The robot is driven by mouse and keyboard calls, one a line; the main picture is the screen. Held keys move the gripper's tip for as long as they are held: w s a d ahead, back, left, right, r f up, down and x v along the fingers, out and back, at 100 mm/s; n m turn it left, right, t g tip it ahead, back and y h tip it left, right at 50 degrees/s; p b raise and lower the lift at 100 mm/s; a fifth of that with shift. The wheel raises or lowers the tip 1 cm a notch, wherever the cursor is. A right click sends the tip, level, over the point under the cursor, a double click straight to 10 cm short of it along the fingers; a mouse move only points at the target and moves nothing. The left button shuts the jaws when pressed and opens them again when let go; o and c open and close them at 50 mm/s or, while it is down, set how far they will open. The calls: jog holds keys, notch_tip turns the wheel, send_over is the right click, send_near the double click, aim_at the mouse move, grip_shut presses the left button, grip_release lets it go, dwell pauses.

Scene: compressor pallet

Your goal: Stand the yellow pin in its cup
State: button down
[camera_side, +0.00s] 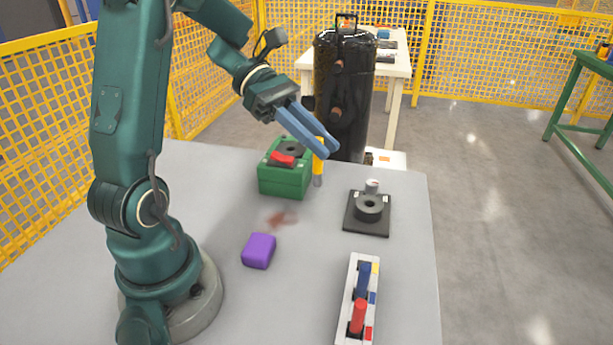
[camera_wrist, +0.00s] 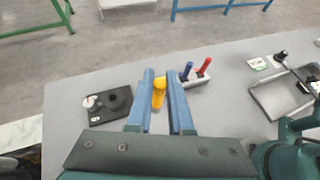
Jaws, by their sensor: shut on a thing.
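The yellow pin (camera_side: 319,158) is between the blue fingers of my gripper (camera_side: 326,147), with its grey end pointing down. It hangs nearly upright beside the green box and appears clear of the table. In the wrist view the yellow pin (camera_wrist: 159,93) shows between the fingertips of my gripper (camera_wrist: 160,76). A white rack (camera_side: 346,308) with yellow, blue and red marks stands at the table's front right. A blue pin (camera_side: 364,278) and a red pin (camera_side: 358,316) stand in it. The yellow-marked end is farthest back, with no pin visible there; its cup opening is unclear.
A green box (camera_side: 284,180) with a red part on top is left of the pin. A black plate with a ring (camera_side: 369,208) and a small gauge lies right of it. A purple block (camera_side: 259,250) is nearer. Bare table separates the block and rack.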

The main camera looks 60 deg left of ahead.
jog(key=shift+w+d+f, duration=0.3)
jog(key=shift+d+f, duration=1.55)
jog(key=shift+d, duration=0.05)
jog(key=shift+w+d+f, duration=0.35)
jog(key=shift+d+f, duration=1.55)
jog(key=shift+d, duration=0.05)
jog(key=shift+w+d+f, duration=0.3)
jog(key=shift+d+f, duration=1.55)
jog(key=shift+d, duration=0.05)
jog(key=c, duration=0.8)
grip_release()
jog(key=shift+f, duration=0.1)
